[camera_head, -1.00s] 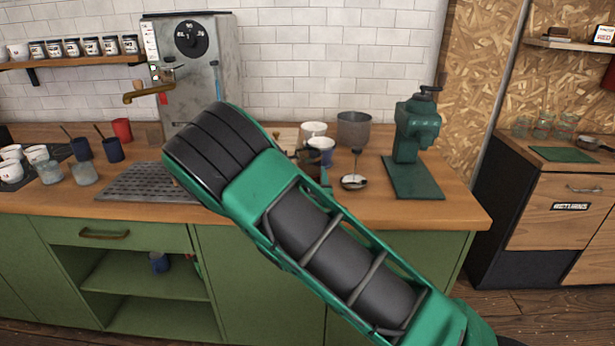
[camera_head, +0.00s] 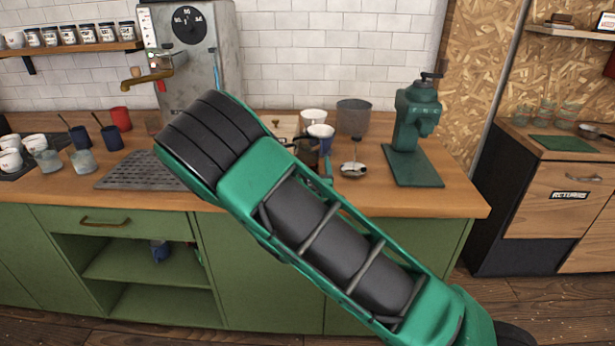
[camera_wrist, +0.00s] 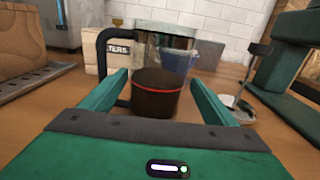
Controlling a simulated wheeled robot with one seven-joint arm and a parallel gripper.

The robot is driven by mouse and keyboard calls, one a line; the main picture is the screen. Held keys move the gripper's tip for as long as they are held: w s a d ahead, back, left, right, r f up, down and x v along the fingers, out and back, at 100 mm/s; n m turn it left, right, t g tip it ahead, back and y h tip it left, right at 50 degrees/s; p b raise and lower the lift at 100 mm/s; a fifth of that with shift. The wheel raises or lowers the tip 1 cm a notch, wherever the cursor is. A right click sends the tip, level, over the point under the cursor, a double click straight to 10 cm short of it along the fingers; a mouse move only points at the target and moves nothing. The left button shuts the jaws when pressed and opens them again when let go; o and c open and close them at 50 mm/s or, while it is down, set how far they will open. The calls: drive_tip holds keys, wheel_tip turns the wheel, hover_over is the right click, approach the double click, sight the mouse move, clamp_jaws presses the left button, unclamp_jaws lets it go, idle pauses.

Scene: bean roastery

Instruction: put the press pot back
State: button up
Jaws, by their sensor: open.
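The press pot (camera_wrist: 157,98) stands upright on the wooden counter, a clear glass body with dark contents low down, a thin red line and a black handle on its left. In the head view its dark top (camera_head: 309,150) shows just past my arm, which hides its lower part. My gripper (camera_wrist: 158,82) is open. In the wrist view its two green fingers lie on either side of the pot's lower body, with the handle close by the left finger. I cannot tell whether either finger touches the pot.
A filters box (camera_wrist: 120,57) and a blue cup (camera_wrist: 196,58) stand close behind the pot. A small steel scoop on a stand (camera_head: 353,169) and a green grinder (camera_head: 416,120) are to the right. A drip grate (camera_head: 138,172) and several cups are left.

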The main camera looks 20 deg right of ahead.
drive_tip(key=v, duration=1)
drive_tip(key=shift+s+r, duration=0.1)
drive_tip(key=shift+s, duration=0.3)
